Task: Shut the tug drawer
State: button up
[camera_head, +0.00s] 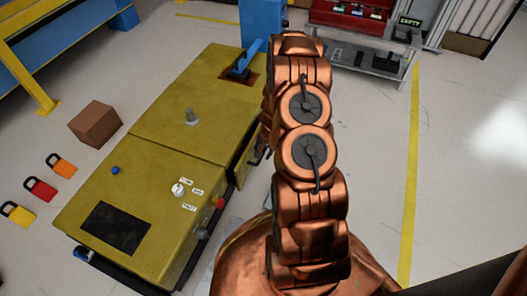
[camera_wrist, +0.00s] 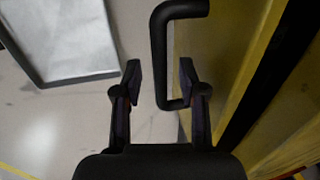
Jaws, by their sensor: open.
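The yellow tug (camera_head: 150,165) stands left of my arm in the head view. Its drawer (camera_head: 243,158) shows as a yellow panel sticking out from the tug's right side, partly hidden by my arm. In the wrist view, the yellow drawer front (camera_wrist: 225,60) fills the right part, with a black bar handle (camera_wrist: 160,55) on it. My gripper (camera_wrist: 160,80) is open. In that picture the handle's lower end lies between the two fingers, nearer the right one, with no grip on it. In the head view my gripper (camera_head: 259,156) is small and mostly hidden beside the drawer.
A grey dark-edged panel (camera_wrist: 70,40) lies left of the handle in the wrist view. A cardboard box (camera_head: 96,124) and several coloured padlock shapes (camera_head: 40,189) lie left of the tug. A metal cart (camera_head: 365,55) stands at the back. The floor right of my arm is clear.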

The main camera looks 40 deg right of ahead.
grip_shut()
dwell(0.4)
